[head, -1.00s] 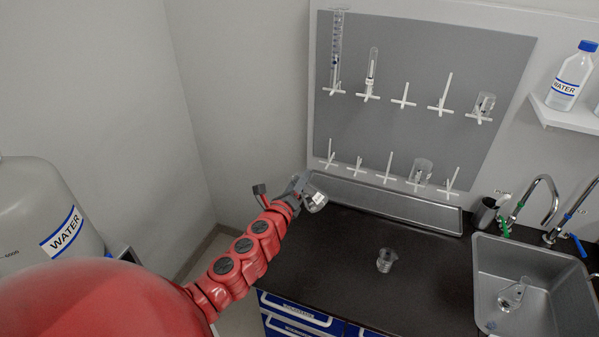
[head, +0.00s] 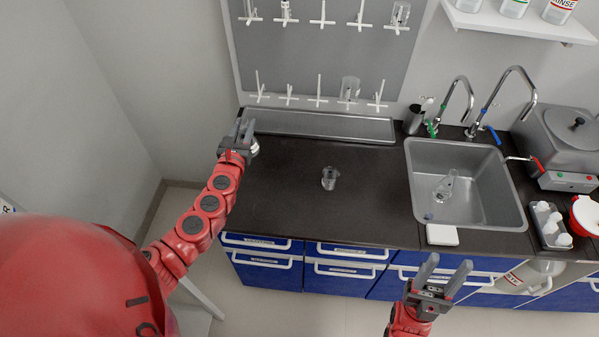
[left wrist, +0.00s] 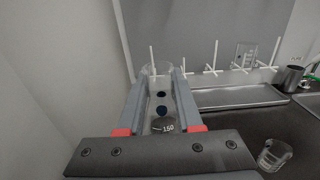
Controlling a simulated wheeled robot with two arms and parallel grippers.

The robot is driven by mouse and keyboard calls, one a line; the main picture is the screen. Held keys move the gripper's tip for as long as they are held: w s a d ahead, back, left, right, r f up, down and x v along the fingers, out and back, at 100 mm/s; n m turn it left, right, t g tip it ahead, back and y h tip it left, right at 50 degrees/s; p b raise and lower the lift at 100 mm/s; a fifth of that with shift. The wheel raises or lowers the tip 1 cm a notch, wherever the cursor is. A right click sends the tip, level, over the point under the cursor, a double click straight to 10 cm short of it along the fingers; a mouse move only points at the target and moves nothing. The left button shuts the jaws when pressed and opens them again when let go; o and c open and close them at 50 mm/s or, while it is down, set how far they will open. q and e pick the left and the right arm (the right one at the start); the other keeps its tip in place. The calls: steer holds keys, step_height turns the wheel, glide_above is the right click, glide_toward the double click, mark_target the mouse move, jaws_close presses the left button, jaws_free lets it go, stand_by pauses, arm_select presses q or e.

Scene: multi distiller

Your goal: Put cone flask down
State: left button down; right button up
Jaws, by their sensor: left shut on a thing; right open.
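My left gripper (head: 240,132) is shut on a clear glass vessel, taken as the cone flask (left wrist: 160,100), at the left end of the black counter (head: 270,205). In the left wrist view the glass lies between the two fingers and carries a "150" mark. In the head view the gripper hides most of it, and only a bit of glass (head: 255,147) shows. I cannot tell whether it touches the counter. My right gripper (head: 445,266) is open and empty, in front of the drawers below the sink.
A small glass beaker (head: 329,179) stands mid-counter; it also shows in the left wrist view (left wrist: 274,154). Another flask (head: 446,186) lies in the sink (head: 420,160). A metal trough (head: 320,125) runs under the peg board (head: 320,65). Counter around the beaker is clear.

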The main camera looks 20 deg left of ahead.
arm_select(q)
steer(key=s+d+f+b, duration=0.6)
steer(key=s+d+f, duration=0.1)
steer(key=d, duration=0.3)
steer(key=s+d+f+b, duration=0.5)
steer(key=s+d+f, duration=0.25)
steer(key=d, duration=0.25)
steer(key=w+a+f, duration=0.1)
steer(key=w, duration=0.4)
steer(key=w+a+f, duration=0.1)
steer(key=w, duration=0.4)
steer(key=w+a+f+b, duration=0.1)
steer(key=w, duration=0.3)
steer(key=shift+w+a+f, duration=0.3)
steer(key=shift+w+f, duration=0.1)
